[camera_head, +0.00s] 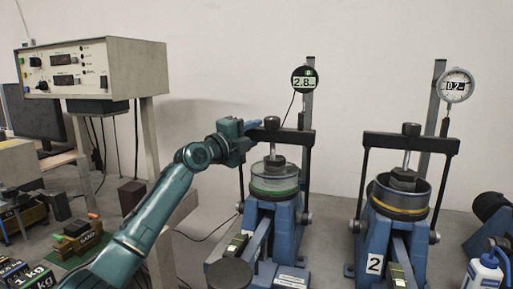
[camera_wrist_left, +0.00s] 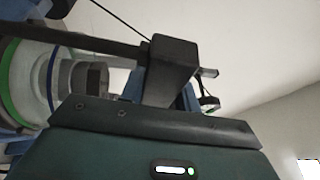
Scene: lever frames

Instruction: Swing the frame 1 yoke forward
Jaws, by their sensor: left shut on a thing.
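The frame 1 yoke (camera_head: 294,136) is a black crossbar with side arms over the left blue lever frame (camera_head: 262,226). The crossbar stands above a green-banded ring (camera_head: 274,185) with a dark weight in it. My left gripper (camera_head: 248,128) reaches in from the left and is shut on the yoke at the crossbar's left end. In the left wrist view the yoke's dark end block (camera_wrist_left: 174,62) rises just beyond my gripper's edge, and the green-banded ring (camera_wrist_left: 12,95) shows at the left. The fingertips are largely hidden. My right gripper is not in view.
A second blue frame (camera_head: 388,235) marked 2 stands to the right, with its own black yoke (camera_head: 412,142). A control box (camera_head: 95,66) on a bench is at the left.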

